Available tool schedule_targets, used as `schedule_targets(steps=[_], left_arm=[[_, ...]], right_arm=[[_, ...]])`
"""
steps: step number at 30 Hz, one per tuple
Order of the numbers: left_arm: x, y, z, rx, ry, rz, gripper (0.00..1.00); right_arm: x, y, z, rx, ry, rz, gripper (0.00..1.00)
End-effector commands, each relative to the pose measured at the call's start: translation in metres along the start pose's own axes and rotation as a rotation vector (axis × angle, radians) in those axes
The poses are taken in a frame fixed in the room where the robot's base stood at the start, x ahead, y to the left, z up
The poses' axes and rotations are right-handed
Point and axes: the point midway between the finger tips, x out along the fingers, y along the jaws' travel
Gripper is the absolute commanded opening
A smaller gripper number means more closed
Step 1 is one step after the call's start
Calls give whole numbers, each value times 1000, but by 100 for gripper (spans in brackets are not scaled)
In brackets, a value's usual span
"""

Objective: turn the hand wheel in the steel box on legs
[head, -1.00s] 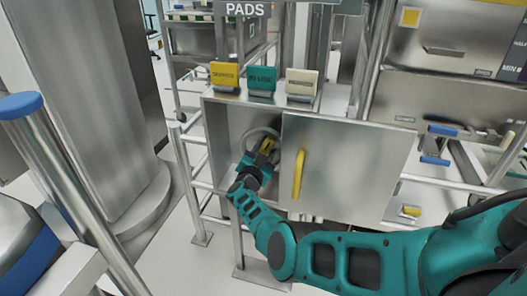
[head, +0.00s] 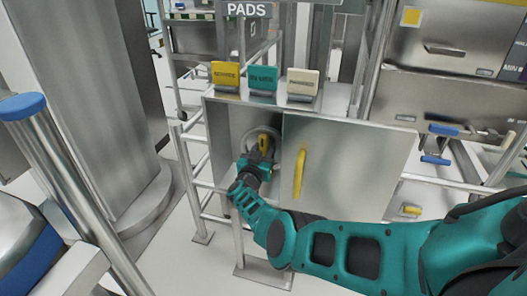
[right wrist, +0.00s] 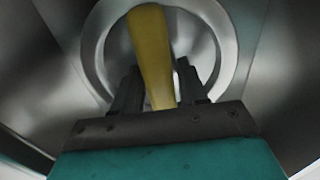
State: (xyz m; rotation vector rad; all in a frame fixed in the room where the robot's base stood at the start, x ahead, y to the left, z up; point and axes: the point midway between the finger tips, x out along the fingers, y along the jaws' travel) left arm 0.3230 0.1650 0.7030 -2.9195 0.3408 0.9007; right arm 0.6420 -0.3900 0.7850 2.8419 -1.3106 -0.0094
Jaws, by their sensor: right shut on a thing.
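The steel box (head: 222,119) stands on legs in the head view. Its left part is open, and the hand wheel (right wrist: 92,45), a grey ring with a yellow handle (right wrist: 150,45), is inside. The handle also shows in the head view (head: 263,141). My right gripper (head: 259,158) reaches into the opening and is shut on the yellow handle. In the right wrist view its dark fingers (right wrist: 158,88) lie on either side of the handle. The gripper hides part of the wheel. My left gripper is not in view.
A steel door panel (head: 350,165) with a yellow pull handle (head: 299,174) stands right of the opening, close to my right arm. Yellow, teal and white signs (head: 262,78) stand on the box top. Metal posts and rails (head: 60,165) stand at the left.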

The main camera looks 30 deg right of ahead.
Motion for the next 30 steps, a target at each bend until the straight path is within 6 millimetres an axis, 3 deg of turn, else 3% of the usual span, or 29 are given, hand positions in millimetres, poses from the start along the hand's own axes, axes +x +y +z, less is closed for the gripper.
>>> schedule_targets(steps=[8, 9, 12, 23, 30], left_arm=[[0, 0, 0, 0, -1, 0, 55], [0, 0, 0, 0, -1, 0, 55], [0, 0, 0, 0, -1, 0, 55], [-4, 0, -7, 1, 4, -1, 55], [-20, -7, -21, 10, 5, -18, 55]], right_arm=[[1, 0, -1, -6, 3, 0, 0], [1, 0, -1, -6, 3, 0, 45], [1, 0, -1, -5, 2, 0, 55], [-6, 0, -2, -2, 0, -1, 55], [-44, 0, -6, -4, -3, -2, 55]])
